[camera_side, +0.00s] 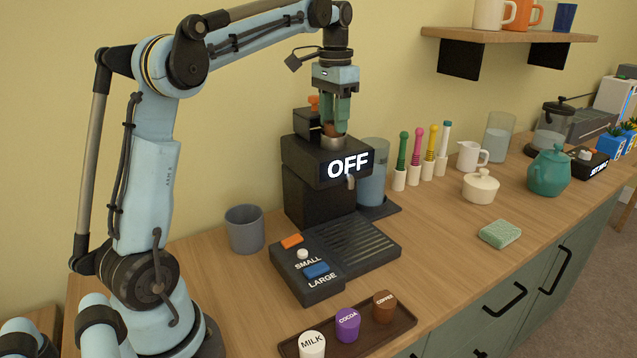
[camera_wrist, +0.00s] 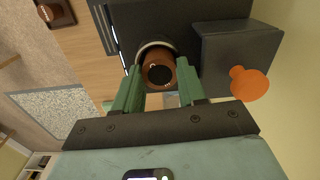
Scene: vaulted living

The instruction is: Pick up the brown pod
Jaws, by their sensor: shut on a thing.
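My gripper (camera_side: 337,118) points down over the top of the black coffee machine (camera_side: 303,192). In the wrist view, its green fingers (camera_wrist: 158,88) are shut on a brown pod (camera_wrist: 159,73), which lies at the round metal pod holder (camera_wrist: 142,45). In the side view only a sliver of this pod (camera_side: 329,129) shows between the fingers, just above the holder (camera_side: 333,142); how deep it sits I cannot tell. Another brown pod, marked COFFEE (camera_side: 384,307), stands on the dark tray (camera_side: 357,336) at the front.
The tray also bears a purple COCOA pod (camera_side: 347,325) and a white MILK pod (camera_side: 312,344). The machine's screen reads OFF. An orange-knobbed lid (camera_wrist: 238,53) stands open beside the holder. A grey cup (camera_side: 245,229) stands left of the machine. Counter to the right is partly clear.

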